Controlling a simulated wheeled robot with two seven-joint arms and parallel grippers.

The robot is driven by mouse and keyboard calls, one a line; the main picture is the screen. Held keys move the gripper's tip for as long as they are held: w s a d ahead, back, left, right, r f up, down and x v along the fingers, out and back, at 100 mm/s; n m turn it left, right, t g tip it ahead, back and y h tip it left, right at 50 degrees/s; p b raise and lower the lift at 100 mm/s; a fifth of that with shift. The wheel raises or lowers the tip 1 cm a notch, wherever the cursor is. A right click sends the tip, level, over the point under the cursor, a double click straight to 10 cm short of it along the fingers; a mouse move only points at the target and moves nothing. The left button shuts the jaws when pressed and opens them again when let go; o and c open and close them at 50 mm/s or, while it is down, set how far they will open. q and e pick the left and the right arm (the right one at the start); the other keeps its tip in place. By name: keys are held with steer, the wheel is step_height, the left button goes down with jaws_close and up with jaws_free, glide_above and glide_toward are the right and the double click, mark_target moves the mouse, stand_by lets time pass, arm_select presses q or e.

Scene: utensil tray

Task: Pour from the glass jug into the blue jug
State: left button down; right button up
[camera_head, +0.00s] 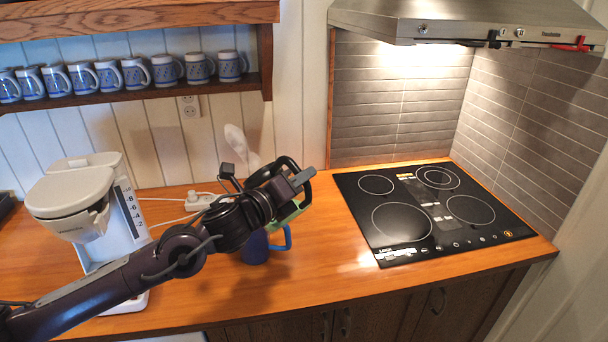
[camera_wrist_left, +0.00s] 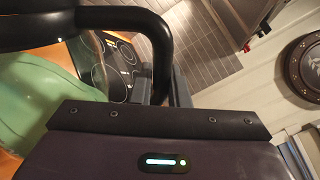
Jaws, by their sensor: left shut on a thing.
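The glass jug has a black handle (camera_wrist_left: 160,45) and pale green glass (camera_wrist_left: 42,110), both large in the left wrist view. In the head view only a strip of its green glass (camera_head: 288,216) shows beside my arm, and it looks tilted above the blue jug. My left gripper (camera_head: 298,182) is shut on the glass jug, at its black handle. The blue jug (camera_head: 256,248) stands on the wooden counter below my left gripper, its handle (camera_head: 286,238) to the right. My wrist hides its top, so I cannot tell whether anything is flowing. My right gripper is not in view.
A coffee maker (camera_head: 75,195) stands on the left of the counter (camera_head: 330,262). A black cooktop (camera_head: 425,208) lies to the right, under a range hood (camera_head: 465,20). Several blue-white mugs (camera_head: 165,70) line a shelf. A power strip (camera_head: 200,201) lies behind my arm.

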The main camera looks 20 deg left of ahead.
mark_target(277, 163)
arm_select(q)
steer(key=shift+w+a+r+n+p, duration=0.25)
steer(key=shift+a+r+n+p, duration=0.4)
steer(key=shift+p, duration=0.45)
steer(key=shift+w+a+r+n+p, duration=0.25)
steer(key=shift+a+n+p, duration=0.45)
steer(key=shift+p, duration=0.4)
steer(key=shift+w+a+n, duration=0.3)
steer(key=shift+a+n, duration=0.55)
steer(key=shift+a+p, duration=0.15)
steer(key=shift+p, duration=0.15)
steer(key=shift+w+a+n+p, duration=0.15)
steer(key=shift+a+n+p, duration=0.35)
steer(key=shift+n, duration=0.1)
steer(key=shift+w+a+f+n+p, duration=0.1)
steer(key=shift+w+a+n, duration=0.1)
steer(key=shift+a+n, duration=0.35)
steer(key=shift+w+a+f+n+p, duration=0.15)
steer(key=shift+w+a+n, duration=0.2)
steer(key=shift+a, duration=0.35)
steer(key=shift+w+a+f+n+p, duration=0.1)
steer(key=shift+a+n, duration=0.4)
steer(key=shift+a, duration=0.15)
steer(key=shift+w+a+r+n+p, duration=0.15)
steer(key=shift+a+n+p, duration=0.05)
steer(key=shift+a, duration=0.15)
steer(key=shift+w+a+r+n+p, duration=0.1)
steer(key=shift+a+n+p, duration=0.1)
steer(key=shift+a, duration=0.15)
